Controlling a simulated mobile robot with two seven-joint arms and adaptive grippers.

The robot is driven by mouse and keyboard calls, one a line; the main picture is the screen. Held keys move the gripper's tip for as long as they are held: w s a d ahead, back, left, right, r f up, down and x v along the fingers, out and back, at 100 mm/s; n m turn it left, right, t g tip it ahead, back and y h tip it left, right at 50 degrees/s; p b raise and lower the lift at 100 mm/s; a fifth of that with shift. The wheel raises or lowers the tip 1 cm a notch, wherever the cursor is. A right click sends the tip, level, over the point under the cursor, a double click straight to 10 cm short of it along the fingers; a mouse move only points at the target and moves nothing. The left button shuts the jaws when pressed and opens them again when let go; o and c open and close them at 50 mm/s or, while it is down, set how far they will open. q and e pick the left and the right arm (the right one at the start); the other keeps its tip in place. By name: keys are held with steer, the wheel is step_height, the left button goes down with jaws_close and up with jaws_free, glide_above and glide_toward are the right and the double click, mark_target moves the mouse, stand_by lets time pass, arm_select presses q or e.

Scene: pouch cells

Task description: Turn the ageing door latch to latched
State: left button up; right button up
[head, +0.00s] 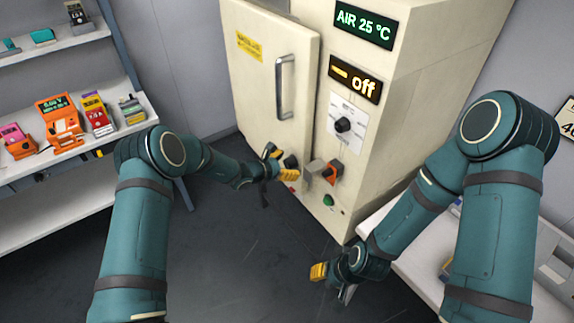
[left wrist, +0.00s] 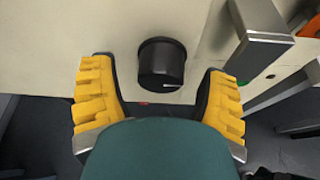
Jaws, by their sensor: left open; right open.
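The ageing door latch is a round black knob (left wrist: 162,63) with a short white mark toward its lower right, on the lower part of the cream cabinet door (head: 262,75). It also shows in the head view (head: 291,161), partly hidden by my left gripper (head: 279,164). My left gripper is open. In the left wrist view its yellow-padded fingers (left wrist: 162,105) stand to either side of the knob, with a gap on both sides. A grey metal block (left wrist: 262,38) juts out right of the knob. My right gripper (head: 331,282) is open and empty, low in front of the cabinet.
An orange switch (head: 334,170) and green button (head: 328,200) sit right of the latch. A vertical handle (head: 285,87) is on the door. Shelves (head: 75,149) stand left.

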arm_select(q)
jaws_close()
